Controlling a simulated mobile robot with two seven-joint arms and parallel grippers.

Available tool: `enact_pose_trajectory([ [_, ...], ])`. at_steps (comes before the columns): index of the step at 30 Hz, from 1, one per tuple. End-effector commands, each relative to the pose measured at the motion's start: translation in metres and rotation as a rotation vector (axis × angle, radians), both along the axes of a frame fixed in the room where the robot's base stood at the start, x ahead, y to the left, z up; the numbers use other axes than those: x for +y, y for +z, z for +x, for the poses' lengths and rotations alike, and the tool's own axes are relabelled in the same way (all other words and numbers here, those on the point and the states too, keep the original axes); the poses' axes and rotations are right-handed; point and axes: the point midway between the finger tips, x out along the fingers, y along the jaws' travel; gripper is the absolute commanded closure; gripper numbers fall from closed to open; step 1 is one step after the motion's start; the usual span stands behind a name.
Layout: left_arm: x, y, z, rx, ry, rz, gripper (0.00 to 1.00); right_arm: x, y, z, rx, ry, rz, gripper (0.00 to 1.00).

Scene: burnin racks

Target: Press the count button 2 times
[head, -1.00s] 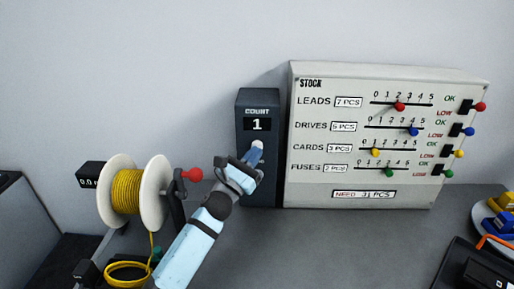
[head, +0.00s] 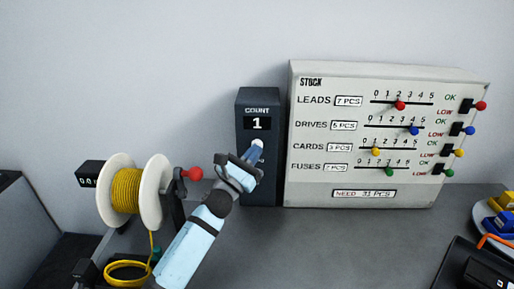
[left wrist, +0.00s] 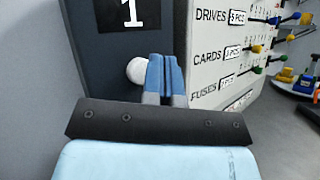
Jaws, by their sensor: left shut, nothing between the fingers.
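The dark count box (head: 258,104) stands against the wall, left of the stock board, and its display (head: 258,124) reads 1. The white round count button (left wrist: 137,70) is on the box's front below the display; in the head view (head: 258,143) only its top shows past the fingers. My left gripper (head: 254,152) is shut and empty, with its blue fingertips in front of the button. In the left wrist view the fingertips (left wrist: 165,75) overlap the button's right side. I cannot tell whether they touch it. My right gripper is not in view.
The stock board (head: 390,130) with coloured sliders and levers stands right of the box. A yellow wire spool (head: 127,191) and a red knob (head: 194,174) are left of my arm. A black tray (head: 462,255) is at lower right. The grey table between is clear.

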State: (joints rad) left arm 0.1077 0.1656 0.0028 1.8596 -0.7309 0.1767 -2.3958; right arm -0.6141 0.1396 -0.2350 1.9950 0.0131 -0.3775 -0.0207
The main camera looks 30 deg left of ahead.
Motion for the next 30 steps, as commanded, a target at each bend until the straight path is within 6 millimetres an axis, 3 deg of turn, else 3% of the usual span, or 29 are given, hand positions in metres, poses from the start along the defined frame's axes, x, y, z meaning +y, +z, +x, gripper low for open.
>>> enact_pose_trajectory([
  [30, 0.0043, -0.0003, 0.0091, 0.000, 0.000, 0.001, 1.00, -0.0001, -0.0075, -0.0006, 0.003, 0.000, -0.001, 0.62],
])
